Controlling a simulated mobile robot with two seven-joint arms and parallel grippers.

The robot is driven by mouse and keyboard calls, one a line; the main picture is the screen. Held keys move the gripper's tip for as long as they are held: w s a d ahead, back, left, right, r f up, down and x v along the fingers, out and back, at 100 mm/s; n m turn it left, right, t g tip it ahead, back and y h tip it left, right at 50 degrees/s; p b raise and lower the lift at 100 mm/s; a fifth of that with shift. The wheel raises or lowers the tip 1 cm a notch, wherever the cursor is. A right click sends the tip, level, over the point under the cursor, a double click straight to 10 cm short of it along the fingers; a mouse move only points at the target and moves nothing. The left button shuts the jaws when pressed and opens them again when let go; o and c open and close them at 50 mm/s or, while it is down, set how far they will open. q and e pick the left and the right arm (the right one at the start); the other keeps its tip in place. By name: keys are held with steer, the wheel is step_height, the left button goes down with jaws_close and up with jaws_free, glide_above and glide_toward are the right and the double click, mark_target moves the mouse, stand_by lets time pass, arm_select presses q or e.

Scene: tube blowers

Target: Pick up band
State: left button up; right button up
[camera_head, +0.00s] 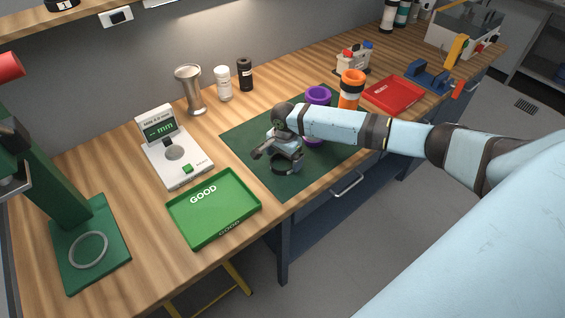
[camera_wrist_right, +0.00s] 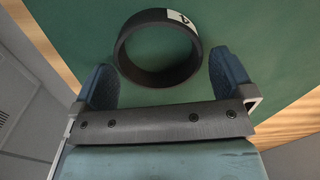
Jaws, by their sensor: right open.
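The black band (camera_wrist_right: 122,52), a ring with a white label on its rim, lies on the dark green mat (camera_head: 240,140). Its lower edge also shows in the head view (camera_head: 281,171), partly covered by my right gripper. My right gripper (camera_head: 276,160) is open just over the band. In the right wrist view, the gripper's fingers (camera_wrist_right: 164,78) stand apart on either side of the band's near part, with gaps and no grip on it. My left gripper is not in view.
A purple ring-like piece (camera_head: 318,95) and an orange cylinder (camera_head: 350,90) stand behind my right arm. A green GOOD tray (camera_head: 214,226) and a scale-like gauge (camera_head: 190,174) are left of the mat. A red tray (camera_head: 396,94) is to the right.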

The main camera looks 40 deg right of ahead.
steer(key=shift+f, duration=0.35)
steer(key=c, duration=0.7)
steer(key=shift+c, duration=0.2)
